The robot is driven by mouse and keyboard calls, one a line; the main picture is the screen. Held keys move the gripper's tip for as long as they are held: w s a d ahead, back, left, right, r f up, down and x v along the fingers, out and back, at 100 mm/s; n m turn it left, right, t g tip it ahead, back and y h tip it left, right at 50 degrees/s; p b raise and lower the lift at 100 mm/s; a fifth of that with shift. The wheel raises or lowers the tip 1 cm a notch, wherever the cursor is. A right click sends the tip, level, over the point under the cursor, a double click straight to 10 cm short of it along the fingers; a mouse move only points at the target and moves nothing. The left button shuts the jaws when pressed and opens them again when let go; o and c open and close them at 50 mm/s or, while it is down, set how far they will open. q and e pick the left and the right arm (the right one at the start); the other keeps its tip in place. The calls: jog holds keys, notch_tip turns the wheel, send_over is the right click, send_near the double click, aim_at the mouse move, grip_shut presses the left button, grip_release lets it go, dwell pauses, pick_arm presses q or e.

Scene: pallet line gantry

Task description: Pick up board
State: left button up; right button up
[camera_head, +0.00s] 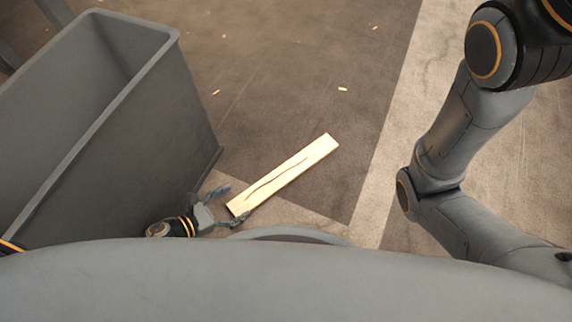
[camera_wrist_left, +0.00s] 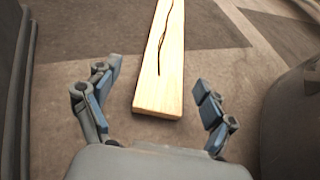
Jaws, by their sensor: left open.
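A pale wooden board (camera_head: 290,172) with a long dark crack lies flat on the floor, slanting from lower left to upper right in the head view. My left gripper (camera_head: 236,203) is open at the board's near end, beside the grey bin. In the left wrist view the board (camera_wrist_left: 161,80) runs away from the gripper, its near end just ahead of and between the spread fingers of the left gripper (camera_wrist_left: 152,108). No finger is seen closed on it. My right arm shows at the right of the head view, but its gripper is out of view.
A large grey open bin (camera_head: 130,130) stands close to the left of the board and my left gripper. Small wood chips (camera_head: 342,89) lie scattered on the dark floor mat. A paler floor strip (camera_head: 395,130) runs to the right. The floor around the board's far end is clear.

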aim_at(260, 191)
pick_arm(q)
jog(key=b+x, duration=0.1)
jog(key=x, duration=0.1)
jog(key=b+x, duration=0.1)
jog(key=x, duration=0.1)
jog(key=b+x, duration=0.1)
jog(key=x, duration=0.1)
jog(key=shift+s+d, duration=0.15)
jog(key=shift+d, duration=0.3)
jog(key=shift+w+d+f, duration=0.1)
jog(key=shift+w+d, duration=0.25)
jog(key=shift+d, duration=0.05)
jog(key=c, duration=1.5)
